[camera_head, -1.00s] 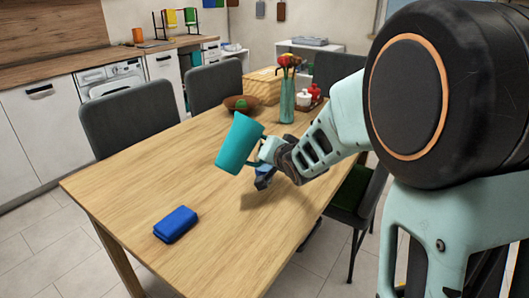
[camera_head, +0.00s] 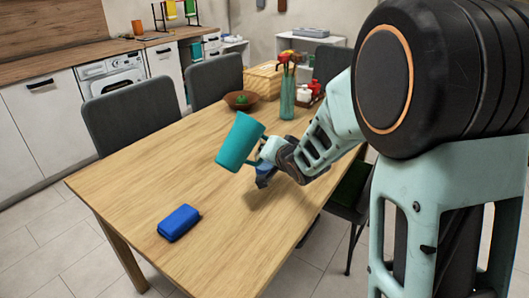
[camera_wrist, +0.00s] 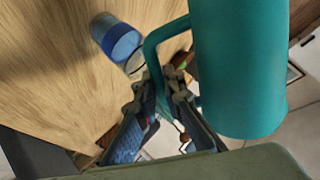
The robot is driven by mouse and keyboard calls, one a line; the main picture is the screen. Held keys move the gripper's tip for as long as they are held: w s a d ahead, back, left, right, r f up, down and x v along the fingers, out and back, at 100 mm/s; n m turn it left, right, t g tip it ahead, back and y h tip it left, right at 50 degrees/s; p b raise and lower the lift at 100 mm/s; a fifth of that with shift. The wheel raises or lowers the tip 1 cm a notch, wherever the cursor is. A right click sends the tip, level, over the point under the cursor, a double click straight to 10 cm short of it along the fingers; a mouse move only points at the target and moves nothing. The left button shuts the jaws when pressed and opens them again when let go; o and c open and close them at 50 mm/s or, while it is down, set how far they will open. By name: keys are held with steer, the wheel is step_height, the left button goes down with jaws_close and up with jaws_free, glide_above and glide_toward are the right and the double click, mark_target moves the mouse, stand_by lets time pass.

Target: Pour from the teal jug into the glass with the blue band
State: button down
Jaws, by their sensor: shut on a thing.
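The teal jug (camera_head: 239,142) is in the air above the wooden table, tilted with its upper end leaning right in the head view. It fills the upper right of the wrist view (camera_wrist: 238,65). My gripper (camera_wrist: 160,88) is shut on its handle; in the head view the gripper (camera_head: 266,168) is at the jug's right side. The glass with the blue band (camera_wrist: 122,42) stands on the table in the wrist view, left of the jug handle and apart from it. In the head view I cannot make the glass out for certain. The jug's inside is hidden.
A blue case (camera_head: 179,222) lies on the table's near left part. Farther back are a brown bowl (camera_head: 232,103), a glass vase with flowers (camera_head: 288,100) and a woven box (camera_head: 262,84). Grey chairs (camera_head: 135,115) stand around the table (camera_head: 150,170). The table's left middle is clear.

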steer(key=shift+s+a+r+m+g+y+p, duration=0.2)
steer(key=shift+a+r+m+g+y+p, duration=0.15)
steer(key=shift+p, duration=2.55)
steer(key=shift+d+f, duration=0.1)
steer(key=shift+f, duration=0.05)
steer(key=f+b, duration=0.1)
steer(key=b, duration=0.1)
steer(key=shift+w+b, duration=0.1)
steer(key=shift+b, duration=0.2)
steer(key=shift+w+d+b, duration=0.1)
steer(key=shift+d+b, duration=0.05)
steer(key=shift+b, duration=0.75)
steer(key=w+d+n+t+h+b, duration=0.1)
steer(key=t+b, duration=0.1)
steer(key=b, duration=0.6)
steer(key=shift+f+n+b, duration=0.1)
steer(key=shift+n+b, duration=0.15)
steer(key=shift+b, duration=0.05)
steer(key=shift+w+b, duration=0.1)
steer(key=shift+b, duration=0.45)
steer(key=shift+d+r+h, duration=0.15)
steer(key=shift+r+h, duration=0.1)
steer(key=shift+r, duration=0.25)
